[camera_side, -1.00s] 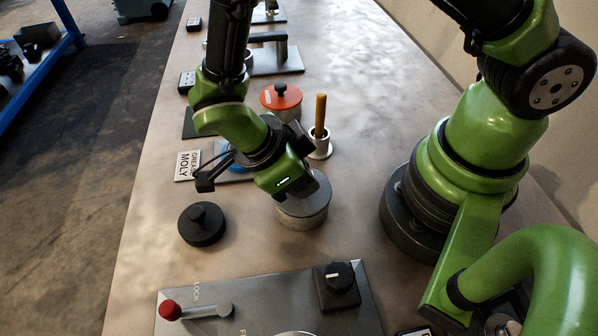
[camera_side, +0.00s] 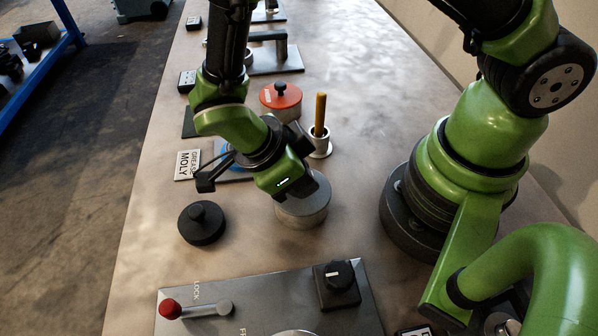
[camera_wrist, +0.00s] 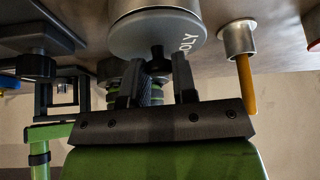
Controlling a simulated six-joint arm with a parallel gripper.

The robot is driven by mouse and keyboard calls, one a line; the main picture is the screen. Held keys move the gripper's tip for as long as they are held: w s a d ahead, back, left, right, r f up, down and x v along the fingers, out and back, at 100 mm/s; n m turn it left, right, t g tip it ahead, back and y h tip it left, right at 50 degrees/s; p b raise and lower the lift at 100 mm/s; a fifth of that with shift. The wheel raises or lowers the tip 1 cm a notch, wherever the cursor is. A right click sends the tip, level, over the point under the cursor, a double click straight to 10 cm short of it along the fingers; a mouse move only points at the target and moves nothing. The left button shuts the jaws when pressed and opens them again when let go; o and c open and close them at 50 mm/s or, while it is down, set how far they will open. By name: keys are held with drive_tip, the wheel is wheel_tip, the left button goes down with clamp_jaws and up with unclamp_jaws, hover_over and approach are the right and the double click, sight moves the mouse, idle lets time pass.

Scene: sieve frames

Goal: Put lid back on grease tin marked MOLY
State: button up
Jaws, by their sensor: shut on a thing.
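My gripper (camera_wrist: 158,78) is shut on the black knob (camera_wrist: 157,53) of a grey round lid (camera_wrist: 145,42) whose edge lettering reads "OLY" in the wrist view. A silver cylindrical tin (camera_wrist: 150,6) lies directly beyond the lid there. In the side view my gripper (camera_side: 300,188) is over this silver tin (camera_side: 303,213), with the lid at its top. My gripper hides the knob and part of the lid there. I cannot tell whether the lid is fully seated. A "GREASE MOLY" label plate (camera_side: 187,165) lies to the upper left.
A black knobbed disc (camera_side: 201,224) is left of the tin. A red-lidded tin (camera_side: 281,97) and a cup with a yellow-handled tool (camera_side: 320,142) stand behind. A blue thing (camera_side: 226,157) is partly hidden by my gripper. A metal control panel (camera_side: 255,300) lies in front.

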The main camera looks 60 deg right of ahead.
idle(0.3)
drive_tip(key=o, duration=1.5)
drive_tip(key=shift+c, duration=0.2)
drive_tip(key=shift+r, duration=3.5)
clamp_jaws()
drive_tip(key=shift+f, duration=0.15)
